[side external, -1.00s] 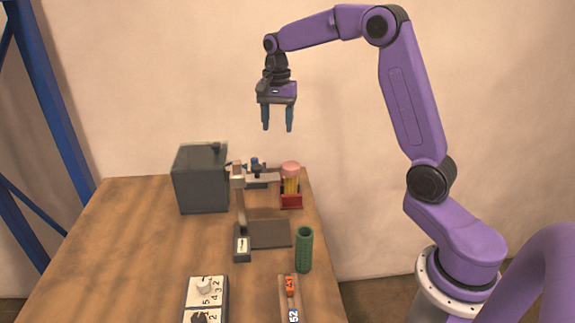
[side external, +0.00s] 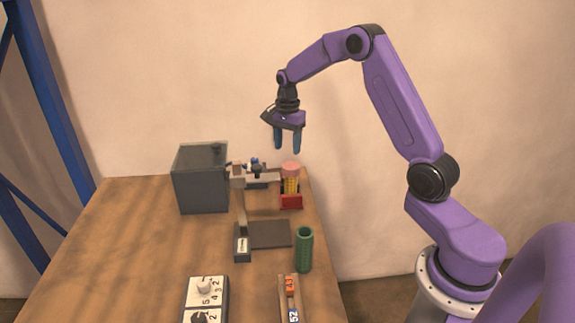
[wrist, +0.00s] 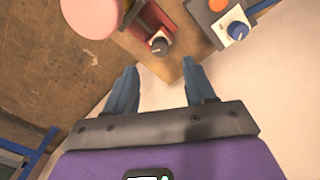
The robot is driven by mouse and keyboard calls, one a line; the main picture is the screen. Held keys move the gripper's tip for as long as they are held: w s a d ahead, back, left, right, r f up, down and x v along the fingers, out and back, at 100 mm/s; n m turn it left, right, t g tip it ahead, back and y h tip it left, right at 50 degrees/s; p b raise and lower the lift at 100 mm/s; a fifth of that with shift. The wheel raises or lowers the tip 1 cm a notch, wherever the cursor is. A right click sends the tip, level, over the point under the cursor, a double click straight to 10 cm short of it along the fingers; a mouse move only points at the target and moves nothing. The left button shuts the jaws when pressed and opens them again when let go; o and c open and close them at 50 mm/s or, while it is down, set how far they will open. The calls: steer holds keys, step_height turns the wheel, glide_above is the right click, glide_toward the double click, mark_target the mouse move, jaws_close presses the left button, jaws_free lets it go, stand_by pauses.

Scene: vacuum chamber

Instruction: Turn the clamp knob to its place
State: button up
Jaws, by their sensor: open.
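My gripper (side external: 288,148) is open and empty, pointing down in the air above the pink-topped yellow piece in the red holder. Its two blue fingers also show apart in the wrist view (wrist: 163,88). The wrist view shows a dark round knob (wrist: 158,45) with a pale mark beside a red part, ahead of the fingers and not touched. It also shows a blue knob (wrist: 237,30) on a white plate. A small blue-and-dark fitting (side external: 255,164) sits at the stand's arm in the side view. I cannot tell for sure which of these is the clamp knob.
A grey box (side external: 201,180) stands at the back left. A grey stand (side external: 241,210), a red holder (side external: 291,201) and a green cylinder (side external: 304,250) stand on the wooden table (side external: 120,260). A numbered dial panel (side external: 207,296) lies in front. The table's left side is clear.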

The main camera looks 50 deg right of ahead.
step_height(320, 180, down, 8)
steer(key=shift+r, duration=0.2)
jaws_close()
